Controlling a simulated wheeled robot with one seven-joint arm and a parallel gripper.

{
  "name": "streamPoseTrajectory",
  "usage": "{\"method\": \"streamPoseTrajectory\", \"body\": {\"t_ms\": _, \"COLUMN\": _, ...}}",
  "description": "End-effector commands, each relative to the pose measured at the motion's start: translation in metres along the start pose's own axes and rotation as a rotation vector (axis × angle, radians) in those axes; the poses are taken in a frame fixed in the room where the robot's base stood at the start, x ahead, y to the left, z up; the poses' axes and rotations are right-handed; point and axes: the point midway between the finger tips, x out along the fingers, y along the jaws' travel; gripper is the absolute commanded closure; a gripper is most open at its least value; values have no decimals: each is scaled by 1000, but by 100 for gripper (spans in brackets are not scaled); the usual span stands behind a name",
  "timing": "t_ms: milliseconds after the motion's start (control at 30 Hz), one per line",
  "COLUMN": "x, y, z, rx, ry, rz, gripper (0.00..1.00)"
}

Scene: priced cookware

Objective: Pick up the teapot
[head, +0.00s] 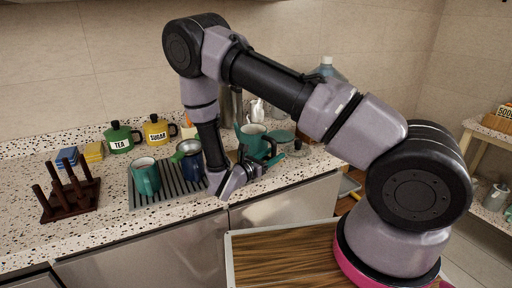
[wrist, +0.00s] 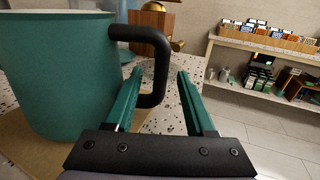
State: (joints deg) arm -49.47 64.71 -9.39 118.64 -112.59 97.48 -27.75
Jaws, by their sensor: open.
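A teal pot (head: 253,138) with an open top, apparently the teapot, stands on the counter. In the wrist view its large teal body (wrist: 55,75) fills the left side. Its black looped handle (wrist: 158,65) reaches right. My gripper (head: 268,163) is low at the handle side of the pot. In the wrist view my gripper's green fingers (wrist: 158,85) are open, one to each side of the handle's upright part. I cannot tell whether either finger touches it. The pot's far side is out of the wrist view.
A ribbed drying mat (head: 168,193) holds a teal mug (head: 145,178) and a blue pot (head: 190,163). Green TEA (head: 120,140) and yellow SUGAR (head: 156,132) pots stand behind. A dark wooden rack (head: 70,196) is at left. A shelf (wrist: 270,45) stands across the room.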

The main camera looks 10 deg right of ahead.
Motion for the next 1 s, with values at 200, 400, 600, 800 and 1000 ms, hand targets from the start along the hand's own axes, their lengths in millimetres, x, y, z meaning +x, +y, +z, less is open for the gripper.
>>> {"method": "streamPoseTrajectory", "body": {"t_ms": 200, "x": 7, "y": 0, "z": 0, "rx": 0, "ry": 0, "rz": 1, "gripper": 45}}
{"method": "streamPoseTrajectory", "body": {"t_ms": 400, "x": 7, "y": 0, "z": 0, "rx": 0, "ry": 0, "rz": 1, "gripper": 83}}
{"method": "streamPoseTrajectory", "body": {"t_ms": 600, "x": 7, "y": 0, "z": 0, "rx": 0, "ry": 0, "rz": 1, "gripper": 100}}
{"method": "streamPoseTrajectory", "body": {"t_ms": 800, "x": 7, "y": 0, "z": 0, "rx": 1, "ry": 0, "rz": 1, "gripper": 100}}
{"method": "streamPoseTrajectory", "body": {"t_ms": 1000, "x": 7, "y": 0, "z": 0, "rx": 1, "ry": 0, "rz": 1, "gripper": 100}}
